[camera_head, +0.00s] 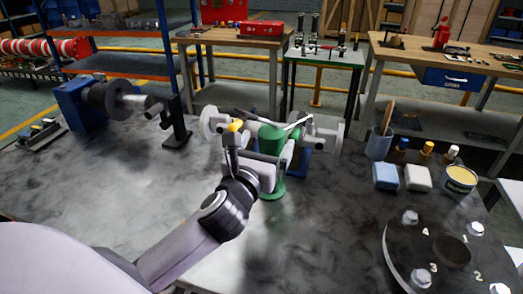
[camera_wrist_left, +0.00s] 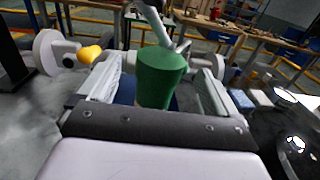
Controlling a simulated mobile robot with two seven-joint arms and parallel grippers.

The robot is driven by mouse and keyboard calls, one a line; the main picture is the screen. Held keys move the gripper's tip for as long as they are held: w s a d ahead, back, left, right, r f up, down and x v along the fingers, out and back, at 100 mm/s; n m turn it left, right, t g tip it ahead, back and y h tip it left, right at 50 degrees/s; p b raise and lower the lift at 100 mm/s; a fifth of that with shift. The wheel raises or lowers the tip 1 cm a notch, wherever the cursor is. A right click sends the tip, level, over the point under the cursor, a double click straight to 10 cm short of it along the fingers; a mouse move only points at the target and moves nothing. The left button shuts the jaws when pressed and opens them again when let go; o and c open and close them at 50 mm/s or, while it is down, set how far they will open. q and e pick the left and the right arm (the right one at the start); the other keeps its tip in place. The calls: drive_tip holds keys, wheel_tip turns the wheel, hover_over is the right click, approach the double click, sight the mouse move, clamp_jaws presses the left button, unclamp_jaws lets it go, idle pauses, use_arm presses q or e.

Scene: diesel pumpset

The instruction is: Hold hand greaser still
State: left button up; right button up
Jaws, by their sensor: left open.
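The hand greaser (camera_head: 270,138) is a green upright body with a silver lever, standing on the dark bench top. Its green base shows below my gripper in the head view, and part of its body is hidden behind my wrist and fingers. My left gripper (camera_head: 268,160) is at the greaser. In the left wrist view the green body (camera_wrist_left: 160,75) stands between the two fingers of my open left gripper (camera_wrist_left: 157,92), with a gap on each side. My right gripper is not in view.
A grey machine part with a yellow knob (camera_head: 236,126) stands just behind the greaser. A blue motor (camera_head: 80,105) is at the left. Blue and white blocks (camera_head: 417,178), a tin (camera_head: 459,180) and a bolted round flange (camera_head: 432,250) are at the right. The bench front is clear.

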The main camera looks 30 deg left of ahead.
use_arm(q)
drive_tip(key=shift+w+a, duration=0.2)
drive_tip(key=shift+w, duration=0.75)
drive_tip(key=shift+w+a, duration=0.15)
drive_tip(key=shift+w, duration=0.75)
drive_tip(key=shift+c, duration=0.2)
drive_tip(key=shift+c, duration=0.6)
drive_tip(key=shift+c, duration=0.3)
clamp_jaws()
